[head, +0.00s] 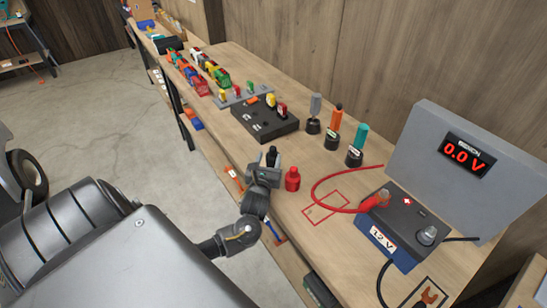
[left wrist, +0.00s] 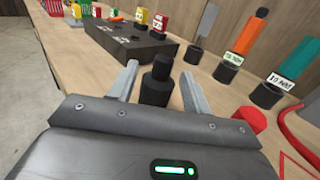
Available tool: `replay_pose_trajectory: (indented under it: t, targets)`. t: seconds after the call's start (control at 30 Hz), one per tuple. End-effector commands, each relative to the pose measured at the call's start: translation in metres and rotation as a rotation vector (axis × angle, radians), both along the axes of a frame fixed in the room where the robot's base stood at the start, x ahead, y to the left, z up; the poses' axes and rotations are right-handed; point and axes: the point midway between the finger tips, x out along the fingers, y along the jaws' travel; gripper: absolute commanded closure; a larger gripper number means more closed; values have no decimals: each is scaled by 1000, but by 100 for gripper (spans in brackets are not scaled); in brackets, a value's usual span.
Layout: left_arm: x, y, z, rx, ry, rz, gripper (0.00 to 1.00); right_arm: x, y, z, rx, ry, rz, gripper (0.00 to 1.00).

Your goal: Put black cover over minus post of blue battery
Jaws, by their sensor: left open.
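The black cover (head: 272,155) stands upright on the bench at the front edge. My left gripper (head: 267,164) is open around it; in the left wrist view the black cover (left wrist: 157,88) stands between the two spread fingers (left wrist: 159,76), with gaps visible on its sides. The blue battery (head: 384,247), labelled 12 V, sits at the right of the bench. Its minus post (head: 427,235) is a bare grey stub on the near right of the top. A red clamp or cap (head: 376,199) with a red cable covers the post by the plus mark. My right gripper is out of view.
A red cover (head: 292,180) stands close right of my left gripper, also in the left wrist view (left wrist: 249,121). A grey panel meter (head: 456,170) reading 0.0 V stands behind the battery. Tools in holders (head: 331,140) stand behind.

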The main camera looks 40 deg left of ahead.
Motion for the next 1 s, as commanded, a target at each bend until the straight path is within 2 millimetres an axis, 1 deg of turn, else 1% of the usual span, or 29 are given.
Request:
replay_pose_trajectory:
  t: [0.07,0.13,0.23,0.33,0.47,0.67,0.77,1.0]
  targets:
    - [5,1,1,1,0,-1,51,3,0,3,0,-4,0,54]
    - [15,4,3,2,-1,0,51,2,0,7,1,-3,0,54]
    - [30,10,4,1,0,1,51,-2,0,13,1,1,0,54]
    - [41,15,2,1,0,-1,51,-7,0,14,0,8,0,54]
    - [48,19,1,0,0,-2,51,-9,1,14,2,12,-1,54]
    - [48,19,0,-1,0,-2,51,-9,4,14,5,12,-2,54]
    - [48,19,0,-1,0,-2,62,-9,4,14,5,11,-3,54]
    - [48,19,0,-1,0,-2,93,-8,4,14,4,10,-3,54]
